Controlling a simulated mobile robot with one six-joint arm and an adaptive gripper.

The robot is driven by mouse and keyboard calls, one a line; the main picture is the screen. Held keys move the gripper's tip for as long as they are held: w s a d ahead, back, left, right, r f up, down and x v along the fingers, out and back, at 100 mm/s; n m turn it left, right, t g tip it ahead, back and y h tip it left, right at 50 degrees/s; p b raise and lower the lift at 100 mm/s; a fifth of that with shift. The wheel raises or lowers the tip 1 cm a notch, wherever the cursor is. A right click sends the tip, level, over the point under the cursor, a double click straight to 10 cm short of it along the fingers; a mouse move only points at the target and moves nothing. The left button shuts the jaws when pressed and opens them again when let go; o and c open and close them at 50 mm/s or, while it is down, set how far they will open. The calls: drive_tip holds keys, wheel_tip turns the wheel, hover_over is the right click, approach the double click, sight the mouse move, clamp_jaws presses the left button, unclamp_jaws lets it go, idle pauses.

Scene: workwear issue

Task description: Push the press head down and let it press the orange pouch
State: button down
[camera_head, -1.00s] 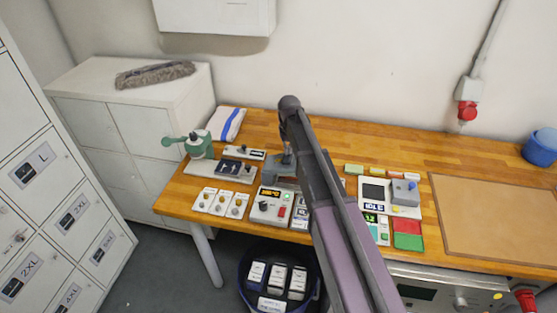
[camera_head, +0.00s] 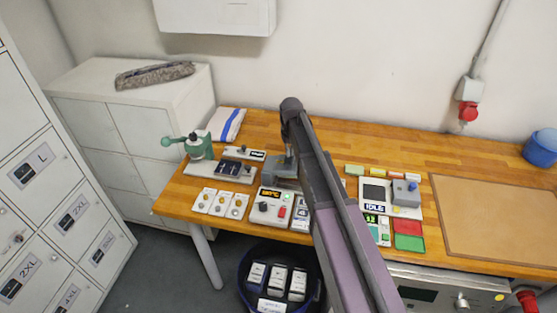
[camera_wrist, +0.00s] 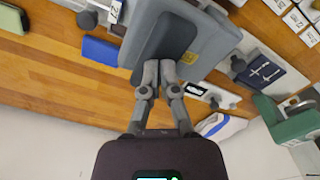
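The press (camera_head: 283,167) is a grey device in the middle of the wooden table, partly hidden behind my arm. In the wrist view its broad grey press head (camera_wrist: 176,40) fills the top centre, with a small yellow label on it. My gripper (camera_wrist: 159,65) has its two fingertips together at the near edge of the press head, with nothing visible between them. They look touching or very close; I cannot tell which. In the head view my gripper (camera_head: 290,150) is beside the press, mostly hidden by my arm. I cannot see the orange pouch in either view.
A control box (camera_head: 270,207) with an orange display stands in front of the press. A green lever press (camera_head: 200,147) stands to the left. A device reading IDLE (camera_head: 374,208) and red and green trays (camera_head: 408,235) are to the right. A bin (camera_head: 262,300) stands below.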

drive_tip(key=shift+d+f+b, duration=0.35)
drive_tip(key=shift+f+b, duration=0.2)
drive_tip(key=shift+f, duration=0.1)
drive_tip(key=shift+r, duration=0.1)
idle(0.4)
wheel_tip(320, 180, up, 13)
drive_tip(key=p, duration=1.3)
idle(0.9)
idle(0.3)
drive_tip(key=s+d+f+m+b, duration=0.1)
drive_tip(key=s+d+f+b, duration=0.3)
drive_tip(key=s, duration=0.4)
drive_tip(key=s+d+f+m+b, duration=0.1)
drive_tip(key=s+d+f+b, duration=0.4)
drive_tip(key=s, duration=0.4)
drive_tip(key=s+d+f+m+b, duration=0.1)
drive_tip(key=s+d+f+b, duration=0.4)
drive_tip(key=s, duration=0.3)
drive_tip(key=shift+s+f+m+b, duration=0.15)
drive_tip(key=shift+f+m+b, duration=0.25)
drive_tip(key=shift+f+b, duration=0.3)
idle(0.3)
